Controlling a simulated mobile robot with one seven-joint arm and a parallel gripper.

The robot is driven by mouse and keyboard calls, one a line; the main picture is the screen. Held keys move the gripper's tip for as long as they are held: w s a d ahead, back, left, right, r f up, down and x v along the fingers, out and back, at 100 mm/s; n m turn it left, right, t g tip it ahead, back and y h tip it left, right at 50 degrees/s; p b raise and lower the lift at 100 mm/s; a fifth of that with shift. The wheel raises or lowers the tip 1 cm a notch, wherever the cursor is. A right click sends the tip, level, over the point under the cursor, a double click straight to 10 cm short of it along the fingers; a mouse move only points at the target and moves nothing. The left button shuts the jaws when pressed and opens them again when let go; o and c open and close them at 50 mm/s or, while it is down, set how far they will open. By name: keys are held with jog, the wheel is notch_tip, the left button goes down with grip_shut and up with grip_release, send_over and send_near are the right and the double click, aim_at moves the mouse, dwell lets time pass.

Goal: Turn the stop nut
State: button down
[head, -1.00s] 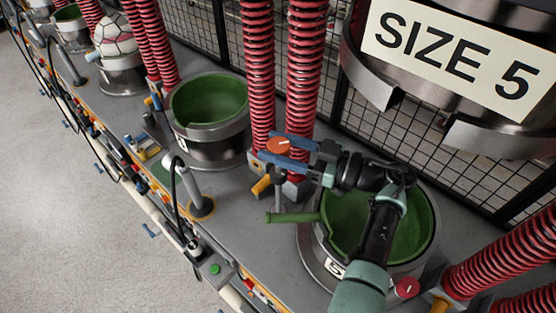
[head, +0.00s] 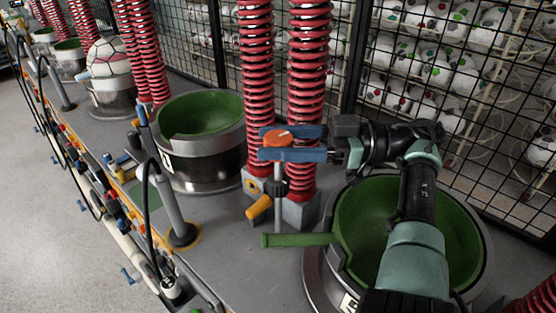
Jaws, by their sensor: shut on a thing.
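The stop nut (head: 279,138) is an orange round knob with a pale mark on its top, standing on a thin upright rod in front of the red springs. My gripper (head: 272,145) has blue fingers that come in from the right, one on the far side and one on the near side of the knob. It is shut on the knob. The knob's lower part is partly hidden by the near finger.
Red coil springs (head: 309,90) stand close behind my gripper. A green handle (head: 297,240) juts from the open green-lined bowl (head: 464,270) below my arm. A second green-lined bowl (head: 209,165) stands to the left. A mesh fence (head: 350,60) with racks of balls is behind.

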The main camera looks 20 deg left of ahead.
jog(key=shift+r+g+b, duration=0.1)
jog(key=shift+g+b, duration=0.2)
jog(key=shift+b, duration=0.1)
jog(key=shift+c, duration=1.3)
grip_release()
jog(key=shift+s, duration=0.1)
jog(key=shift+r+m+t+p, duration=0.35)
jog(key=shift+t+p, duration=0.45)
jog(key=shift+p, duration=1.75)
jog(key=m+t+y+p, duration=0.1)
jog(key=t+p, duration=0.3)
jog(key=p, duration=0.7)
jog(key=shift+m, duration=0.85)
jog(key=m+t+p, duration=0.1)
jog(key=t+p, duration=0.1)
jog(key=p, duration=0.1)
jog(key=shift+p, duration=0.35)
